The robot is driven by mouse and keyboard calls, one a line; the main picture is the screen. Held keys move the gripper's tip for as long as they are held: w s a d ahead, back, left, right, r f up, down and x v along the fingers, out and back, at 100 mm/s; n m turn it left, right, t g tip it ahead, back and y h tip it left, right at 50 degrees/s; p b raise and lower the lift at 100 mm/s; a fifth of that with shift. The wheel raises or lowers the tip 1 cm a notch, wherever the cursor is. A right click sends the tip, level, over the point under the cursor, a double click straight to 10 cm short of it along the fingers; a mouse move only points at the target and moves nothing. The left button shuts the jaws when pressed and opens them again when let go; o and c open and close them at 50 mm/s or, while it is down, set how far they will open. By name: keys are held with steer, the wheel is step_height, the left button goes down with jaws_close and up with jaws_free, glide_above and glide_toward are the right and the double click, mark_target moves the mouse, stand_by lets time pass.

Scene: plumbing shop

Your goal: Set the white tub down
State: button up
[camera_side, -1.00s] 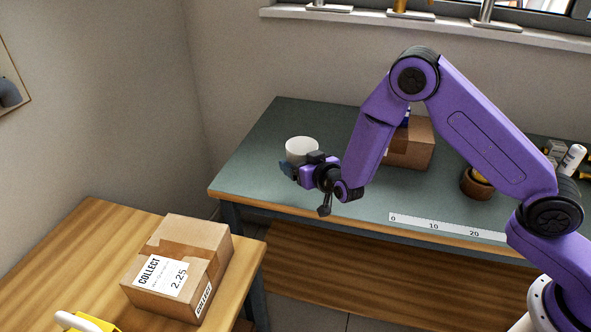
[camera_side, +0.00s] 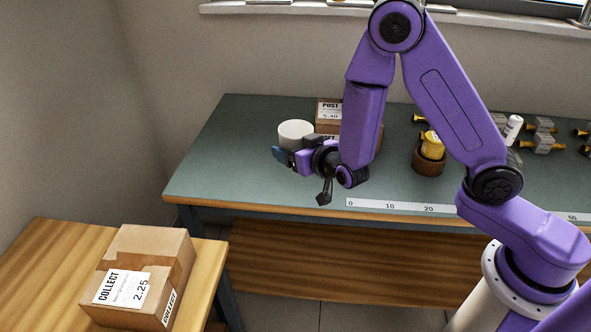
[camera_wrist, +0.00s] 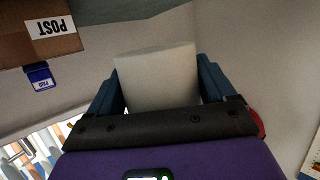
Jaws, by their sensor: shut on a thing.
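The white tub (camera_side: 296,133) is a plain round vessel, at the left part of the green bench top in the side view. My gripper (camera_side: 288,154) is shut on it, and the tub looks upright. In the wrist view the tub (camera_wrist: 157,80) sits between the two blue fingers of my gripper (camera_wrist: 160,88). Its underside and the gap to the bench are hidden, so I cannot tell whether it touches the top.
Cardboard boxes (camera_side: 329,110) stand just right of the tub; one is labelled POST (camera_wrist: 50,28). A brown pot (camera_side: 429,163) with a yellow item, fittings and a ruler (camera_side: 400,207) lie farther right. A COLLECT box (camera_side: 137,275) stands on the wooden table.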

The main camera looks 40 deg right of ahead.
steer(key=m+h, duration=0.1)
steer(key=h, duration=0.1)
glide_above(303, 182)
step_height(303, 182, down, 3)
steer(key=f, duration=0.3)
steer(key=shift+w+d+f+m, duration=0.15)
steer(key=shift+w+f+m, duration=0.1)
steer(key=shift+f+m, duration=0.05)
steer(key=shift+f, duration=2.15)
steer(key=o, duration=0.9)
steer(key=shift+f, duration=0.15)
steer(key=shift+c, duration=0.2)
steer(key=shift+s+r, duration=0.25)
steer(key=v, duration=1.1)
steer(key=shift+s+r, duration=0.15)
steer(key=shift+r, duration=0.1)
